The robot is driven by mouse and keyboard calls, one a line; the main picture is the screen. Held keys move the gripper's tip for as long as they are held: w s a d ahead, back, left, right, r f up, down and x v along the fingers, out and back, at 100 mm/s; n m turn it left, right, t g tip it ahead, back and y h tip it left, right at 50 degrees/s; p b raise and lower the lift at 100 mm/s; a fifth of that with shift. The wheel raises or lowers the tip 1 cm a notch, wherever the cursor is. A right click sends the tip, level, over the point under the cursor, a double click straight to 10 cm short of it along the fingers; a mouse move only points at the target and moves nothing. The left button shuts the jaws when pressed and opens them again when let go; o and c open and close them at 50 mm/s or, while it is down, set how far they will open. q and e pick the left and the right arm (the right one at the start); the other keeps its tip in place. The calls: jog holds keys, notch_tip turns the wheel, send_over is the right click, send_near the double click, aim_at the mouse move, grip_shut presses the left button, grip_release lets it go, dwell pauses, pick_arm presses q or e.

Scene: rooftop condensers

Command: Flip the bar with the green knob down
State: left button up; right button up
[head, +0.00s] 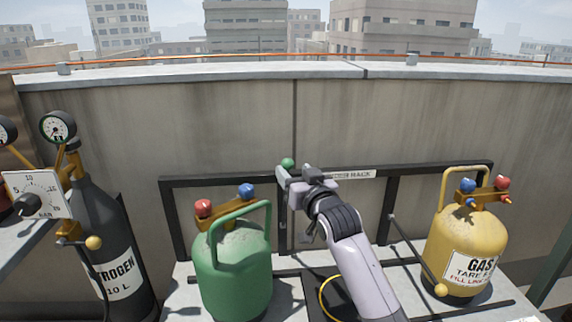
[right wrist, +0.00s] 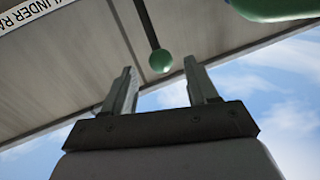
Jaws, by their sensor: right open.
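My left gripper is not in view.
A dark rack frame (head: 220,178) stands behind a green cylinder (head: 233,275) and a yellow gas cylinder (head: 465,240). A second bar with a yellow knob (head: 441,290) slants down at right. A nitrogen cylinder (head: 108,240) and gauges stand at left.

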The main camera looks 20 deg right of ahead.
aim_at(290, 167)
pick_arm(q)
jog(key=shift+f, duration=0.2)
pick_arm(e)
jog(key=shift+w, duration=2.45)
